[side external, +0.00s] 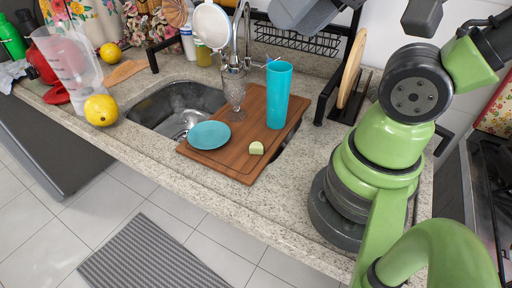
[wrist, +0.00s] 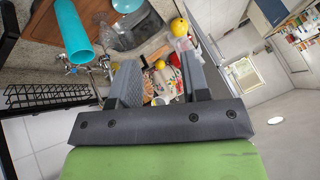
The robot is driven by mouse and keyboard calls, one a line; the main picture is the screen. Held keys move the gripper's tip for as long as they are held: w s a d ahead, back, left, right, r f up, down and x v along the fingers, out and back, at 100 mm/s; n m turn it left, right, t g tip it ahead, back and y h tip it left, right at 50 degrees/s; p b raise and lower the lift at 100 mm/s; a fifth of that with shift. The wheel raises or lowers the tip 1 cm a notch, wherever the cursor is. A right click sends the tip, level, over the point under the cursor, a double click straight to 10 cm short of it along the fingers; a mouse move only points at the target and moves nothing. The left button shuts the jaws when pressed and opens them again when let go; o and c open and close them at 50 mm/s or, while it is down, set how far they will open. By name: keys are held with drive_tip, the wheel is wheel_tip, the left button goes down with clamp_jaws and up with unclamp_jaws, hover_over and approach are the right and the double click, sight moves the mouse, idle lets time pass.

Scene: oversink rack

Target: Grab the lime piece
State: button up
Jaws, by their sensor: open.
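The lime piece (side external: 256,148), pale with a green rim, lies on the right front part of the wooden cutting board (side external: 222,164). I cannot make it out in the wrist view. My gripper (wrist: 160,70) is open, with nothing between its two grey fingers. In the side view, dark grey parts of my gripper show at the top edge, partly cut off, high above the counter and well away from the lime piece.
A tall teal cup (side external: 278,95), a stemmed glass (side external: 234,92) and a teal plate (side external: 209,135) stand on the board near the lime. The sink (side external: 172,104) opens to the left. A faucet (side external: 240,40) and dark rack (side external: 300,40) are behind.

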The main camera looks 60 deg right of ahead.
drive_tip(key=shift+o, duration=1.2)
drive_tip(key=shift+w, duration=0.1)
drive_tip(key=n+g+h, duration=0.2)
drive_tip(key=n+g, duration=0.5)
drive_tip(key=n, duration=0.5)
hover_over(256, 144)
wheel_tip(256, 144, down, 19)
drive_tip(key=shift+f, duration=5.2)
